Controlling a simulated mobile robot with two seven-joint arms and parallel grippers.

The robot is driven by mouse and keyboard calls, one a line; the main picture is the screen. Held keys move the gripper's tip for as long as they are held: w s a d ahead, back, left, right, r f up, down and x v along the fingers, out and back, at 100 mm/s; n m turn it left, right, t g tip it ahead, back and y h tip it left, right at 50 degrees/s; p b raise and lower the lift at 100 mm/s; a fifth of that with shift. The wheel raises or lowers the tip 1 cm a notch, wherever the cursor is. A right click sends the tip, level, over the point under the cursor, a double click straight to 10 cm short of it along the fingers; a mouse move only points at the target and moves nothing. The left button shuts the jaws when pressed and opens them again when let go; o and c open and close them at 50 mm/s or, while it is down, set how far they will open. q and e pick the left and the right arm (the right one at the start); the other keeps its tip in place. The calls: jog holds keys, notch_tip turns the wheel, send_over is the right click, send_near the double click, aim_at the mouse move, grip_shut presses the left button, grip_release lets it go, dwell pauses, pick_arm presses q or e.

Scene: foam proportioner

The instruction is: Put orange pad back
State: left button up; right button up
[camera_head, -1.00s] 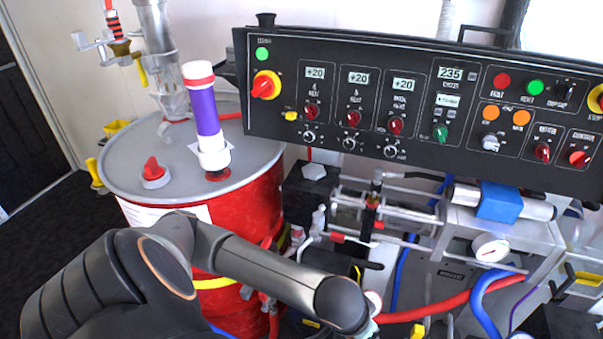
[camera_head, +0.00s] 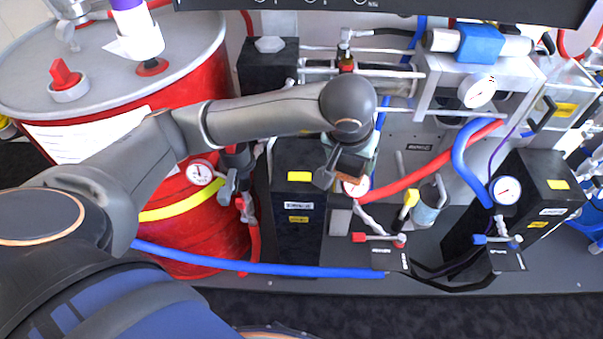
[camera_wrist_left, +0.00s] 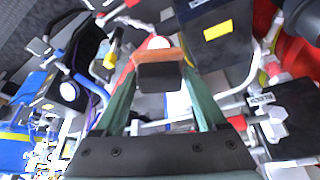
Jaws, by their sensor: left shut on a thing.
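My left gripper (camera_head: 345,172) is at the middle of the head view, in front of the machine, with its arm coming in from the left. In the left wrist view its two green fingers (camera_wrist_left: 160,82) are shut on the orange pad (camera_wrist_left: 158,54), a small block with an orange edge and a dark face. The pad shows only as a small brownish dark piece (camera_head: 349,163) in the head view, partly hidden by the wrist. My right gripper is in neither view.
A red drum (camera_head: 185,235) stands at the left. A black box (camera_head: 299,225) is just left of the gripper. A red hose (camera_head: 430,168), a blue hose (camera_head: 462,160) and gauges (camera_head: 507,190) lie to the right. The dark floor (camera_head: 450,315) in front is clear.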

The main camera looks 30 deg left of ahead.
pick_arm(q)
jog(key=shift+w+d+r+b, duration=0.25)
jog(key=shift+w+d+b, duration=0.25)
jog(key=shift+b, duration=0.2)
jog(key=shift+w+a+r, duration=0.1)
jog(key=shift+a, duration=0.05)
jog(key=a+f, duration=0.3)
jog(key=a, duration=0.1)
jog(key=w+a+f+b, duration=0.1)
jog(key=a+f, duration=0.2)
jog(key=a, duration=0.1)
jog(key=w+a+f, duration=0.1)
jog(key=a+f, duration=0.2)
jog(key=a, duration=0.2)
jog(key=shift+b, duration=0.3)
jog(key=f, duration=0.3)
jog(key=shift+a+f+b, duration=0.3)
jog(key=shift+f, duration=0.05)
